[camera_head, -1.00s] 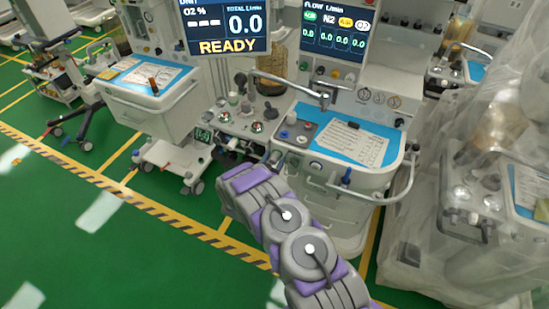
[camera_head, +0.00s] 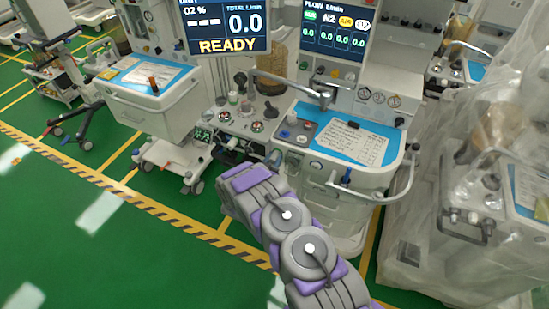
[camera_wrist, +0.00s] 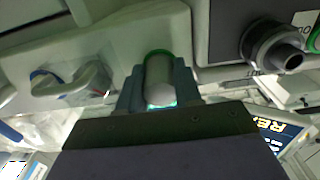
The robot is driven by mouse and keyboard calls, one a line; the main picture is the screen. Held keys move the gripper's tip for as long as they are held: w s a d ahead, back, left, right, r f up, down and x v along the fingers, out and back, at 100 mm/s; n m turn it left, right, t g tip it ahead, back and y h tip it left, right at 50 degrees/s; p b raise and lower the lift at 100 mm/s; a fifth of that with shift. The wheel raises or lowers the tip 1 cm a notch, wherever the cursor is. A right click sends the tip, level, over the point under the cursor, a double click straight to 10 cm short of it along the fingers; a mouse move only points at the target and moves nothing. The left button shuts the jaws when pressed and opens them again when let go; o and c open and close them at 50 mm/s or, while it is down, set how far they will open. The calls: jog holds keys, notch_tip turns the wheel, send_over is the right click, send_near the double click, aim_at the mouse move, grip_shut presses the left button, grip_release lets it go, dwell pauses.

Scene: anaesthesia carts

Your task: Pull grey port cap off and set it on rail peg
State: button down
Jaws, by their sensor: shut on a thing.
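The grey port cap (camera_wrist: 160,82) is a short rounded cylinder in the wrist view. A green ring (camera_wrist: 158,52) shows at its far end. My gripper (camera_wrist: 158,92) is shut on the cap, with one finger on each side. The cap is close to a pale machine panel (camera_wrist: 110,45). I cannot tell whether it is still seated on a port. In the head view my purple and grey arm reaches toward the middle anaesthesia machine (camera_head: 335,175), and my gripper and the cap cannot be made out. I cannot clearly pick out the rail peg in either view.
A dark round port (camera_wrist: 272,48) sticks out right of my gripper in the wrist view. In the head view a plastic-draped machine (camera_head: 470,200) stands at right, and a cart (camera_head: 150,110) at left. Green floor at lower left is clear.

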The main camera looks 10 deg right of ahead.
jog(key=shift+s+a, duration=0.1)
jog(key=shift+p+v, duration=1.6)
jog(key=shift+v, duration=1.25)
jog(key=shift+r, duration=0.15)
notch_tip(320, 180, up, 10)
jog(key=p, duration=0.4)
send_over(272, 161)
jog(key=v, duration=0.4)
jog(key=shift+s, duration=0.25)
